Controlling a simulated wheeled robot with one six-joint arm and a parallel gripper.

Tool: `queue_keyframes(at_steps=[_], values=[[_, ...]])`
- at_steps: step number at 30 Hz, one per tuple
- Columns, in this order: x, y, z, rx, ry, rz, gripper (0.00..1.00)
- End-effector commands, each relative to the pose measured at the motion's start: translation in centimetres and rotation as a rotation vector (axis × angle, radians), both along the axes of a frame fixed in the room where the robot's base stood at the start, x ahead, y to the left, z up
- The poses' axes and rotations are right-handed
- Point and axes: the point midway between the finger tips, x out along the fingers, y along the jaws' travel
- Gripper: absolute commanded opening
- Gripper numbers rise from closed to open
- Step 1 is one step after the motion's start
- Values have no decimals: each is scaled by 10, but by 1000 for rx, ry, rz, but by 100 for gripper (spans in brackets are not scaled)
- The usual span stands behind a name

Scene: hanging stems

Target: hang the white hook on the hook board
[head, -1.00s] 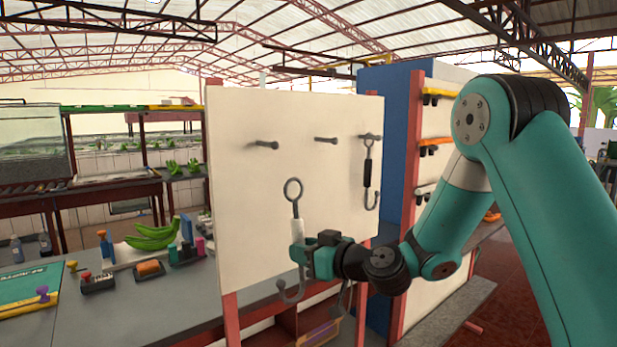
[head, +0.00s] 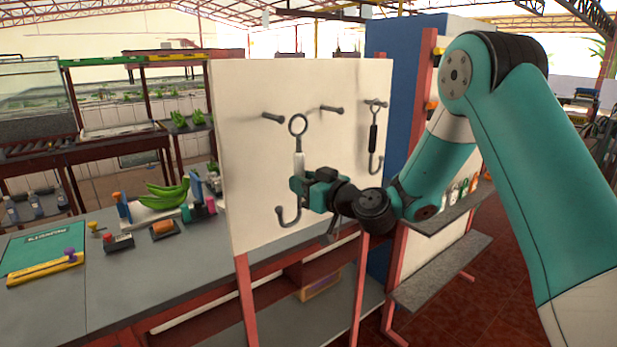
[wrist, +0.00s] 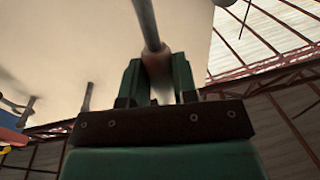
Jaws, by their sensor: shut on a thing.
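The white hook (head: 299,163) has a grey ring (head: 298,125) on top, a white handle and a grey curved end (head: 289,216) below. My gripper (head: 302,186) is shut on its handle and holds it upright in front of the hook board (head: 260,185). The ring is just right of the left peg's (head: 273,118) tip; whether they touch cannot be told. The middle peg (head: 331,110) is bare. A black-handled hook (head: 373,140) hangs on the right peg. In the wrist view, the hook's shank (wrist: 147,22) rises from between my fingers (wrist: 158,82).
A grey workbench (head: 130,285) with bananas (head: 165,194) and small tools stands left of the board. A blue panel (head: 400,95) and grey shelves (head: 440,272) are on the right. Red posts (head: 247,300) hold the board.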

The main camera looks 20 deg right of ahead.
Motion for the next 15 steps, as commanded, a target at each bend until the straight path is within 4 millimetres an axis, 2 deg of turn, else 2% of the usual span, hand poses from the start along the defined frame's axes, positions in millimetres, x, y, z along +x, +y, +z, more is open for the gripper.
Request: queue_keyframes(at_steps=[15], values=[[26,9,0,0,-1,0,0]])
